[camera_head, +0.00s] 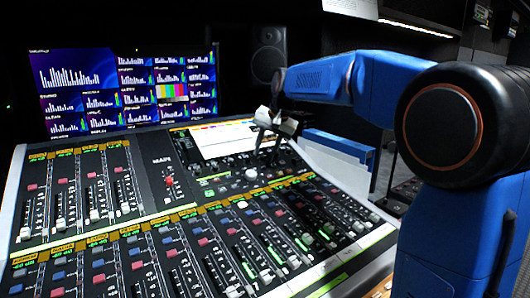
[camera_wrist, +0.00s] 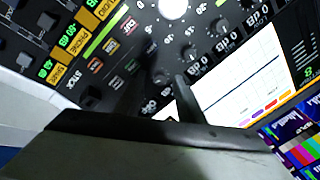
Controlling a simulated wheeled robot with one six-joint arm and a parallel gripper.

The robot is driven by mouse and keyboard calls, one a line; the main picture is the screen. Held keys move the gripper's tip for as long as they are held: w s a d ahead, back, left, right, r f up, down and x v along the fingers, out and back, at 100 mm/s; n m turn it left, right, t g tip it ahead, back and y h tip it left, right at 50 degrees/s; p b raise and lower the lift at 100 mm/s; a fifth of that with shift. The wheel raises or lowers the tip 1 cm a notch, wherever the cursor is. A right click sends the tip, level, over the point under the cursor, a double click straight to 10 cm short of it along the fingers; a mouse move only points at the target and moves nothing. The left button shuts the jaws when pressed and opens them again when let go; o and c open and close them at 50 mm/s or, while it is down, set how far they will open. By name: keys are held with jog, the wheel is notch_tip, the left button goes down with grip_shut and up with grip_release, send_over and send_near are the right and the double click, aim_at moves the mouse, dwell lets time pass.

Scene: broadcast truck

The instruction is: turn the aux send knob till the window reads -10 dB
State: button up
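My gripper (camera_head: 266,152) hangs over the upper middle of the mixing console (camera_head: 152,208). Its two dark fingers look apart in both views. In the wrist view the fingertips (camera_wrist: 160,84) reach over a strip of small dark knobs beside several small windows that read 0 dB, such as one window (camera_wrist: 262,14). I cannot tell which knob is the aux send, nor whether a knob lies between the fingers. A larger white knob (camera_wrist: 172,8) stands beyond the fingertips, and a white knob (camera_head: 251,173) also shows in the head view. The dark fingers and palm hide part of the panel.
Rows of faders with coloured buttons fill the front and left. Lit screens (camera_head: 125,88) and a black speaker (camera_head: 268,52) stand behind. A blue-edged panel (camera_head: 338,144) is right of the gripper.

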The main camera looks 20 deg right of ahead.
jog(key=v, duration=1.7)
jog(key=shift+r, duration=0.2)
jog(key=shift+s, duration=0.15)
